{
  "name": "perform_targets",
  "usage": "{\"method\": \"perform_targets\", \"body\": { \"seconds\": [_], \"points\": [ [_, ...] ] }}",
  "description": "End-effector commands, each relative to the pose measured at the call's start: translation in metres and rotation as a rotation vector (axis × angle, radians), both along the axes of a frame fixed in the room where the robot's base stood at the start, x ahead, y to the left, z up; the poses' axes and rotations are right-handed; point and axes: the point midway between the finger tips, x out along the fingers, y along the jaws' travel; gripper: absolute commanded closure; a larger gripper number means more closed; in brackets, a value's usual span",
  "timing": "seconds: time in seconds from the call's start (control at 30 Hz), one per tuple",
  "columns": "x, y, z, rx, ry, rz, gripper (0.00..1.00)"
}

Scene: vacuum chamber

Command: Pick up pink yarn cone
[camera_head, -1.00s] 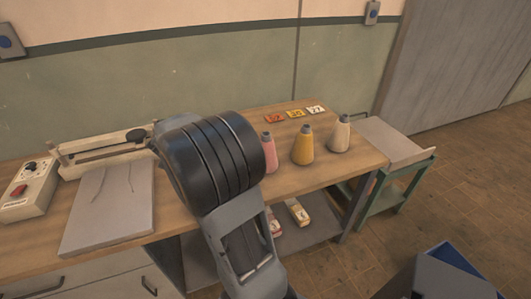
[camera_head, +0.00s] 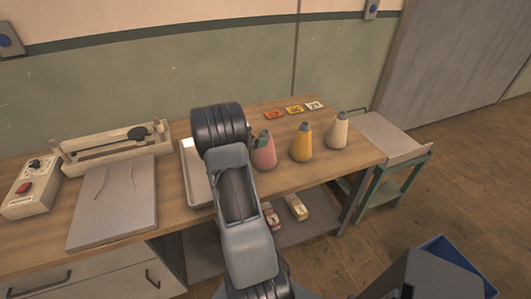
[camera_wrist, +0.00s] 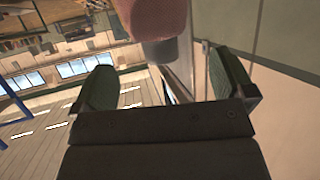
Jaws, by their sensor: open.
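The pink yarn cone (camera_head: 265,155) stands upright on the wooden workbench, just right of my arm, which covers its left edge in the head view. In the wrist view the cone (camera_wrist: 153,16) is upside down at the top, with its dark grey tip pointing down. My gripper (camera_wrist: 166,78) is open and empty, its green-padded fingers on either side below the cone's tip. The cone's tip reaches toward the gap between the fingers. In the head view my gripper is mostly hidden behind my arm, close to the cone's upper left side.
A yellow cone (camera_head: 301,145) and a cream cone (camera_head: 338,133) stand to the right. Coloured number cards (camera_head: 294,109) lie behind them. A pale tray (camera_head: 187,165) lies left of my arm, beside a grey board (camera_head: 112,205). A green-framed cart (camera_head: 390,185) stands at the bench's right end.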

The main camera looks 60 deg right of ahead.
Motion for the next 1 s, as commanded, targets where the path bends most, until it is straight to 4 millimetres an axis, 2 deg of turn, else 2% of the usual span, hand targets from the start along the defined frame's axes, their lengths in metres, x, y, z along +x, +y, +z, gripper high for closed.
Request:
{"method": "perform_targets", "body": {
  "seconds": [0.23,0.53,0.87,1.0],
  "points": [
    [-0.005,-0.012,-0.005,0.002,0.000,-0.001,0.00],
    [-0.018,-0.044,-0.021,0.001,-0.001,0.000,0.00],
    [-0.019,-0.050,-0.024,0.000,-0.002,0.004,0.00],
    [-0.019,-0.050,-0.024,0.001,-0.001,0.003,0.11]
  ]
}}
